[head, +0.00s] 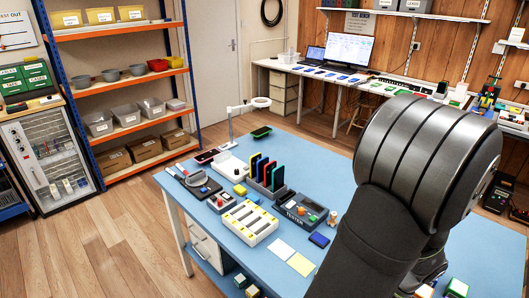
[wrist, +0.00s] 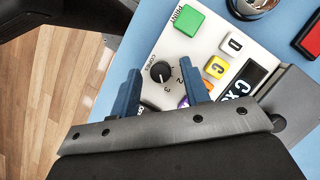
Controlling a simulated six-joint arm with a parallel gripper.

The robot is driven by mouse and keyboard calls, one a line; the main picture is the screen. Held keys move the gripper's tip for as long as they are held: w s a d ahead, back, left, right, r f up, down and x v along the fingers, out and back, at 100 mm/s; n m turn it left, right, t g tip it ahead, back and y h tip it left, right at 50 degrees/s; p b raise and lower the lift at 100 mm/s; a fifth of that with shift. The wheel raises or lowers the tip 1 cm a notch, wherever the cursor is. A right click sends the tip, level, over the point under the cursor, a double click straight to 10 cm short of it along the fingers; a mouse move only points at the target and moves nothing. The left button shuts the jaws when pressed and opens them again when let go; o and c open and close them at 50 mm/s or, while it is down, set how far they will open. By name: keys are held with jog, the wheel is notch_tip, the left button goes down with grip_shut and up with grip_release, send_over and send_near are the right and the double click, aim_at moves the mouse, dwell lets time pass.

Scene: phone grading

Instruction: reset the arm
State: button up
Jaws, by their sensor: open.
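My gripper (wrist: 162,88) shows in the wrist view with two blue fingers apart and nothing seen between them. The fingers are over a white control box (wrist: 207,40). The box has a green PRINT button (wrist: 188,22), a black dial (wrist: 161,71) between the fingertips in the picture, lettered buttons and a dark display (wrist: 245,82). I cannot tell whether the fingers touch it. In the head view my large dark arm fills the right side and hides the gripper's fingers.
The blue table (head: 330,165) holds a rack of phones (head: 268,178), a tester (head: 300,210), a white tray (head: 248,223) and a lamp stand (head: 232,125). In the wrist view a red-topped block (wrist: 308,38) and a round metal part (wrist: 250,6) are near the box.

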dwell(0.4)
jog(key=v, duration=1.7)
jog(key=x, duration=1.7)
jog(key=shift+a+f, duration=0.1)
jog(key=shift+f, duration=0.05)
jog(key=n+g, duration=0.1)
jog(key=n, duration=0.1)
jog(key=shift+w+n, duration=0.15)
jog(key=shift+n, duration=0.15)
jog(key=n+g, duration=0.1)
jog(key=n, duration=0.1)
jog(key=n+g, duration=0.1)
jog(key=n, duration=0.2)
jog(key=shift+w+n+h, duration=0.1)
jog(key=shift+n+h, duration=0.2)
jog(key=shift+h, duration=0.1)
jog(key=n+g+h, duration=0.1)
jog(key=n, duration=0.3)
jog(key=shift+a, duration=0.1)
jog(key=n+h, duration=0.1)
jog(key=n, duration=0.1)
jog(key=n+h, duration=0.1)
jog(key=n, duration=0.2)
jog(key=shift+a+g, duration=0.1)
jog(key=shift+g, duration=0.2)
jog(key=shift+w, duration=0.1)
